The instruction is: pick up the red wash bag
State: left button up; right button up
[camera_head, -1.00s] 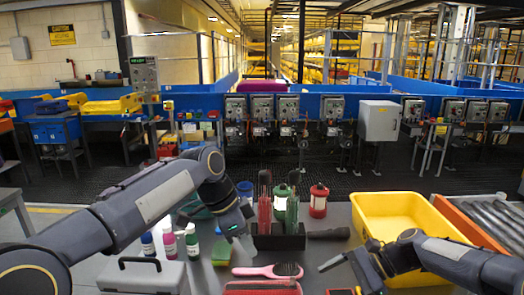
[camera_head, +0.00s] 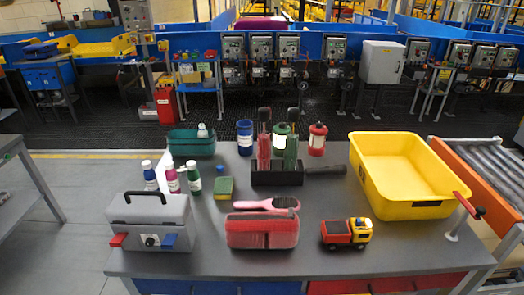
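The red wash bag (camera_head: 262,232) lies near the front edge of the grey table, at the middle of the head view. It is a rounded, pinkish-red pouch with a lengthwise line along its top. A pink hairbrush (camera_head: 258,205) lies right behind it. Neither of my grippers nor my arms shows in the current view, so nothing of mine is seen touching the bag.
A red and yellow toy truck (camera_head: 346,233) stands to the right of the bag, and a grey toolbox (camera_head: 150,222) to its left. A black caddy (camera_head: 277,177) with brushes, a green sponge (camera_head: 224,187), several bottles and a yellow tray (camera_head: 410,205) surround it.

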aim_at(273, 230)
jog(key=i+l, duration=0.1)
jog(key=l, duration=0.3)
jog(key=i+l, duration=0.1)
jog(key=l, duration=0.35)
jog(key=i+l, duration=0.1)
jog(key=l, duration=0.3)
jog(key=u, duration=0.45)
jog(key=l+u, duration=0.15)
jog(key=u, duration=0.75)
jog(key=l+u, duration=0.15)
jog(key=u, duration=0.75)
